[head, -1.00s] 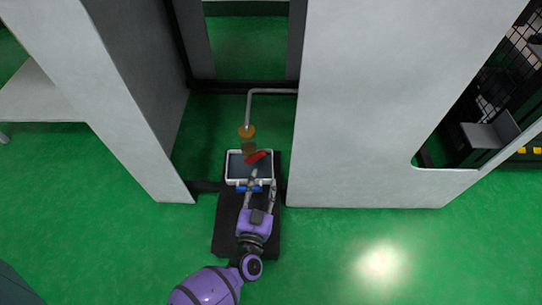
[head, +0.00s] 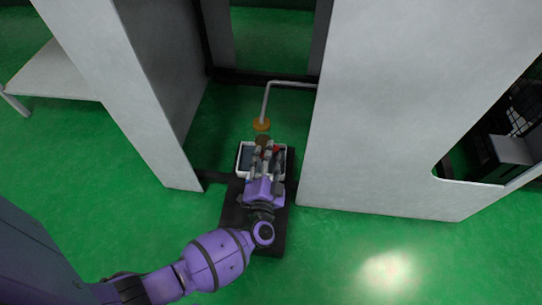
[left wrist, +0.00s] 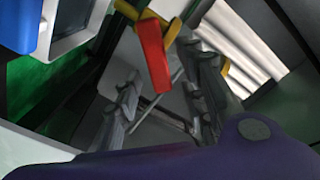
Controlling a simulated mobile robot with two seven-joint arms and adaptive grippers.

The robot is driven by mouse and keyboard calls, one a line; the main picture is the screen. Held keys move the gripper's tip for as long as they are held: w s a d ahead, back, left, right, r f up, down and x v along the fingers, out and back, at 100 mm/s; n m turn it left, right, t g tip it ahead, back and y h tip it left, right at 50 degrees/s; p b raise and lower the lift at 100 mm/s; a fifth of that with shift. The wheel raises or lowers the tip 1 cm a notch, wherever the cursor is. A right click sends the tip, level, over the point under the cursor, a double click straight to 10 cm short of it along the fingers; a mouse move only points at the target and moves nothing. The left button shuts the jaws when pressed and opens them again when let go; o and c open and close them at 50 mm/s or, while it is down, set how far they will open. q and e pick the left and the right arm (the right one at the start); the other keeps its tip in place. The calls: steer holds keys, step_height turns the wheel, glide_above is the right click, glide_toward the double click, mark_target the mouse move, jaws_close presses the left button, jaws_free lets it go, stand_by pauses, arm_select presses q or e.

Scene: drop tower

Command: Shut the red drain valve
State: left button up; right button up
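The red drain valve handle (head: 277,151) shows as a small red patch beside my left gripper's fingers in the head view. In the left wrist view the red handle (left wrist: 153,55) is a flat bar on a yellow fitting (left wrist: 140,10), seen between my fingers. My left gripper (head: 264,147) reaches in over the tray from the front. Its two fingers (left wrist: 168,75) stand wide apart in the left wrist view, and I see no contact with the handle. The fingers hide much of the valve in the head view. My right gripper is not in view.
A white-rimmed tray (head: 240,161) sits under the valve on a black base (head: 232,212). A grey pipe (head: 289,84) runs down to an orange-brass disc (head: 261,124). Tall grey panels (head: 375,110) flank the opening on both sides.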

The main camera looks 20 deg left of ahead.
arm_select(q)
steer(key=shift+w, duration=0.15)
jaws_close()
stand_by(0.4)
